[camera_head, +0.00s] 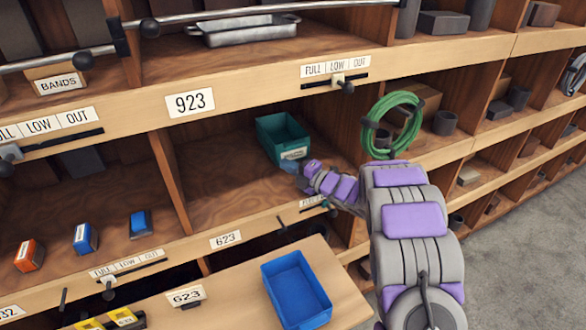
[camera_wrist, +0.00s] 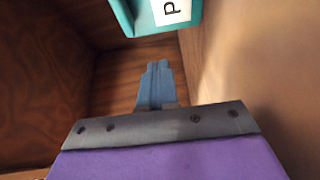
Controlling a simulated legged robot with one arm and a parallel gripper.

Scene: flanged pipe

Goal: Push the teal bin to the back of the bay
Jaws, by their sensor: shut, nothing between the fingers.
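The teal bin (camera_head: 281,134) sits in the middle bay (camera_head: 222,185), towards its right side, with a white label on its front. In the wrist view the front of the teal bin (camera_wrist: 132,20) shows at the top edge, with part of its label. My gripper (camera_head: 290,167) reaches into the bay from the right, just in front of the bin's label. In the wrist view my gripper (camera_wrist: 158,66) has its blue fingers together with nothing between them. They point towards the bin's lower front; I cannot tell whether they touch it. The bin's far side is hidden.
The bay's right wall (camera_wrist: 235,60) is close beside my gripper. Bay floor is clear left of the bin. A green hose coil (camera_head: 393,125) hangs on the right divider. A blue bin (camera_head: 296,290) stands on the shelf below. Small boxes (camera_head: 85,238) sit in the left bay.

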